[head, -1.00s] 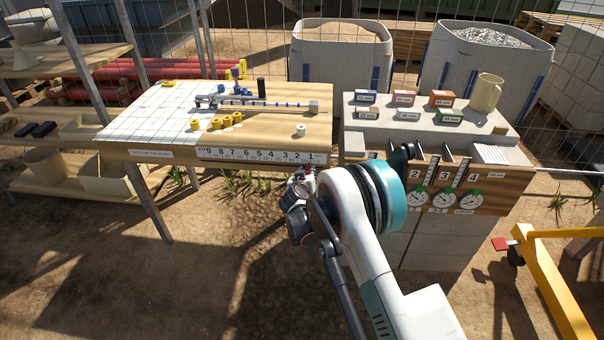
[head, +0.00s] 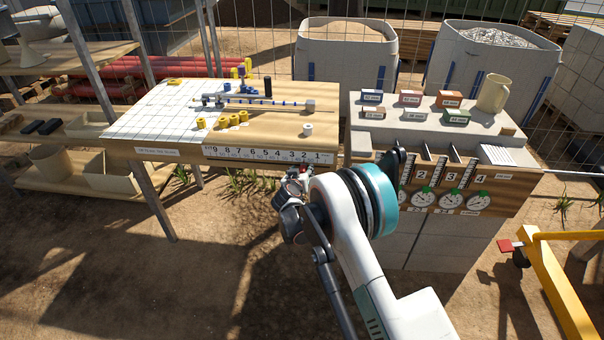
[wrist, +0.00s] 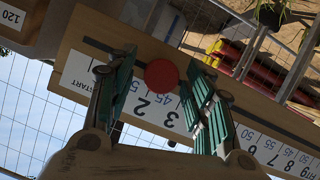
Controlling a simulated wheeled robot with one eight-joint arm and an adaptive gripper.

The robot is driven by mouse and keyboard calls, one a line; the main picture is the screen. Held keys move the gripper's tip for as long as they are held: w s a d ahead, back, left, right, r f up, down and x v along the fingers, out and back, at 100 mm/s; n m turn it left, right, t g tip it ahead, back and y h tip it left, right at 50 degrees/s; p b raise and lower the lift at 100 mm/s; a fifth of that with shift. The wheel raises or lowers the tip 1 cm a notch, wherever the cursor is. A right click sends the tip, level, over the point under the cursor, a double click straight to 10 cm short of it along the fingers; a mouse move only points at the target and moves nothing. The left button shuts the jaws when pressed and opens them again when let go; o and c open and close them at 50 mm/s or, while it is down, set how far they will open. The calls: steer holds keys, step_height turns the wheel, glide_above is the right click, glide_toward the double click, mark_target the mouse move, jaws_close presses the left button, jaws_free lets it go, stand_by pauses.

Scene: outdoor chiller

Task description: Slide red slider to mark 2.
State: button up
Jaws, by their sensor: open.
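The red slider (wrist: 161,73) shows in the wrist view as a round red knob at a dark slot in a wooden board. My gripper (wrist: 160,60) is open, with one green-padded finger on each side of the knob. A gap shows on both sides. The white scale strip (wrist: 75,80) has START at the left and higher numbers at the right. Numerals 2 and 3 show near the knob; I cannot tell its exact alignment. In the head view, my gripper (head: 300,175) is at the front edge below the scale (head: 265,154), near its low numbers. The slider is mostly hidden there.
The wooden table (head: 325,125) carries yellow rings and a blue-marked rod. A block counter (head: 420,133) with coloured boxes and dials stands close on the right. A yellow frame (head: 560,280) is at the lower right. Open ground lies left of my arm.

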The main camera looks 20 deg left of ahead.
steer(key=v, duration=1.2)
steer(key=shift+f, duration=0.1)
steer(key=shift+d, duration=0.1)
